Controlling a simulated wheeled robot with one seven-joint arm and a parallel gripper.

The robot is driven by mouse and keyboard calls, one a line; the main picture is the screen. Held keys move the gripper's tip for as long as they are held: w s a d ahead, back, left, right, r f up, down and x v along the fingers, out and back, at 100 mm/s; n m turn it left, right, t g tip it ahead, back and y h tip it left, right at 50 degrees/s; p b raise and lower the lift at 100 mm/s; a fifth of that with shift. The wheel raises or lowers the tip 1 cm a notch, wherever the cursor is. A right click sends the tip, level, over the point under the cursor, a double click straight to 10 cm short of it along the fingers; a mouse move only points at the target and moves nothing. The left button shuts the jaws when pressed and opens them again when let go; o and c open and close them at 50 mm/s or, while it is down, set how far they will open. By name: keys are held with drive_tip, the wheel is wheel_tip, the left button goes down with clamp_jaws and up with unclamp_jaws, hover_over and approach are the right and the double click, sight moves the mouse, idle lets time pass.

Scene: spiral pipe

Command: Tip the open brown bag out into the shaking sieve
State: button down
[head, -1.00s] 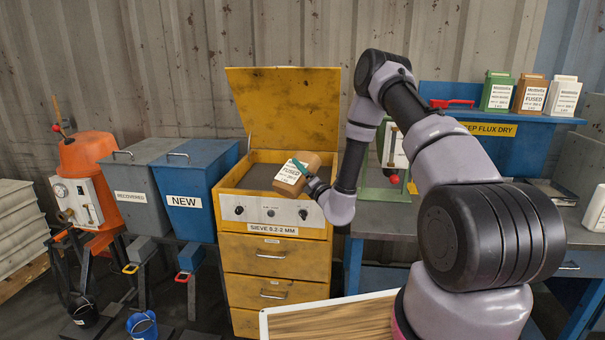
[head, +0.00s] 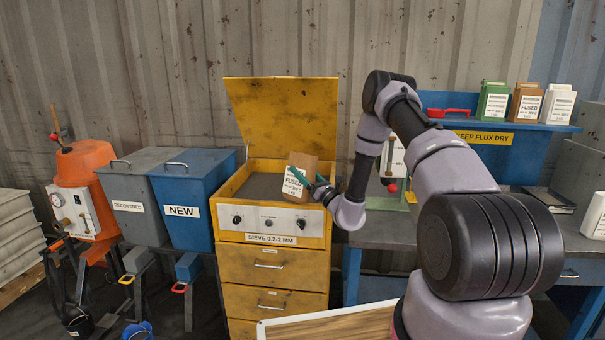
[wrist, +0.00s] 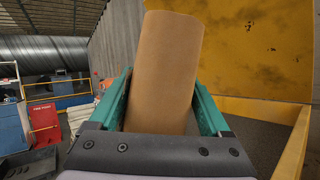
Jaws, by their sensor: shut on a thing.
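The brown bag (head: 301,177), with a white label reading FUSED, is held in my gripper (head: 309,180) over the front right of the sieve (head: 229,188). It stands nearly upright with a slight tilt. In the wrist view the bag (wrist: 163,70) rises between the green fingers of my gripper (wrist: 165,100), which are shut on it. Its mouth is not clearly visible. The sieve is a yellow cabinet with its lid (head: 283,118) raised and a dark grey bed (head: 262,187) inside. Whether it shakes cannot be told.
A blue NEW bin (head: 183,205) and a grey RECOVERED bin (head: 128,190) stand left of the sieve. A grey bench (head: 395,228) is at the right, with green, brown and white bags (head: 527,102) on a blue shelf. The raised lid blocks the sieve's back.

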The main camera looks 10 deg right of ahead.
drive_tip(key=n+g+y, duration=0.1)
drive_tip(key=n, duration=0.1)
drive_tip(key=n+y, duration=0.1)
drive_tip(key=n, duration=0.2)
drive_tip(key=shift+w+d+g+y, duration=0.15)
drive_tip(key=shift+g+y, duration=0.25)
idle(0.3)
